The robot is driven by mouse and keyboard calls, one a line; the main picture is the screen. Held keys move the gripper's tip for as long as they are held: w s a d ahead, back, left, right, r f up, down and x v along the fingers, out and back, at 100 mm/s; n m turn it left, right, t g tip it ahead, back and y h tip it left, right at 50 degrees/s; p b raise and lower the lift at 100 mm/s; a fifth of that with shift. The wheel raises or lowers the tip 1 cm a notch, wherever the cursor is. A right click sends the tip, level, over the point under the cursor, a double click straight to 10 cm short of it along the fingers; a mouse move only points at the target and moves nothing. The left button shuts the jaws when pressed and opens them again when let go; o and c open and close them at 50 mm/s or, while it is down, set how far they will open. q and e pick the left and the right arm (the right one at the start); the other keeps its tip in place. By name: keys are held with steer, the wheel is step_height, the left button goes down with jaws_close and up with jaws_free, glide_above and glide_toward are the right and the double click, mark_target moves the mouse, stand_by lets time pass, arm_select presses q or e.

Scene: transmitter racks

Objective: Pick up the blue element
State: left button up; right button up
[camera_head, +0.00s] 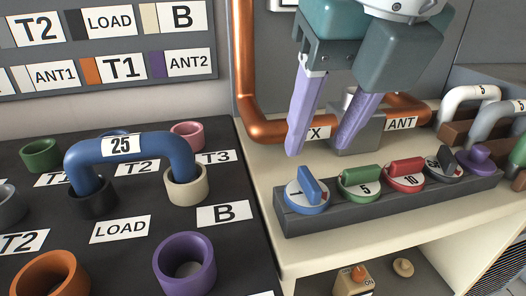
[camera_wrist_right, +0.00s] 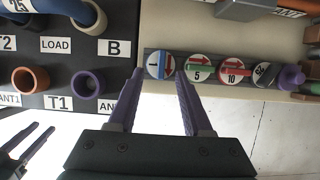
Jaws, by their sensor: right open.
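The blue element (camera_head: 307,195) is a round dial marked 1 with a raised blue bar handle. It sits at the left end of a dark holder (camera_head: 300,225) on the cream shelf; it also shows in the right wrist view (camera_wrist_right: 159,65). My right gripper (camera_head: 318,151) is open and empty, with purple fingers pointing down above and behind the element in the head view. In the right wrist view its fingertips (camera_wrist_right: 159,72) appear on either side of the element, apart from it. My left gripper (camera_wrist_right: 43,127) shows at the lower left there, fingers apart and empty.
Beside it in the holder are a green element (camera_head: 361,181), a red element (camera_head: 405,175) and a dark element (camera_head: 443,165). A copper pipe (camera_head: 262,125) and grey block (camera_head: 358,132) stand behind. A blue link (camera_head: 130,148) bridges sockets on the dark panel at left.

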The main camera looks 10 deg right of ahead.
mark_target(310, 177)
steer(key=x, duration=0.6)
steer(key=shift+s+d+f, duration=0.15)
steer(key=shift+s+f, duration=0.1)
steer(key=shift+f, duration=0.1)
jaws_close()
stand_by(0.3)
